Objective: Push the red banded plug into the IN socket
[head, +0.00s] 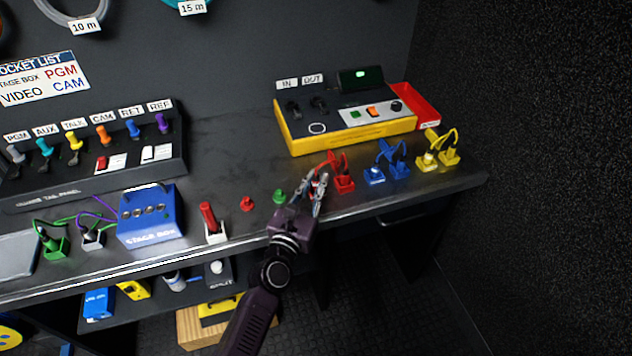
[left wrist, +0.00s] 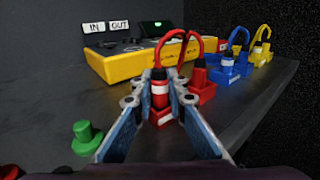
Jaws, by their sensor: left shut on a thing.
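The red plug with a pale band (left wrist: 159,88) is between my left gripper's fingers (left wrist: 159,98) in the left wrist view, and the fingers are shut on it. It stands upright in a red holder (left wrist: 162,117), and I cannot tell whether it is lifted. In the head view my left gripper (head: 316,186) largely hides it. A red cable (left wrist: 184,35) arcs to a second red plug (left wrist: 200,73) just to the right. The dark IN socket (head: 293,107) is on the yellow tester box (head: 352,138), behind the gripper, below the IN label (head: 287,83). My right gripper is not in view.
Blue plugs (head: 397,167) and yellow plugs (head: 447,153) stand to the right. A green knob-like piece (head: 279,196) and a red one (head: 247,204) are left of the gripper. The OUT socket (head: 319,103) is beside IN. A red tray (head: 418,104) adjoins the box.

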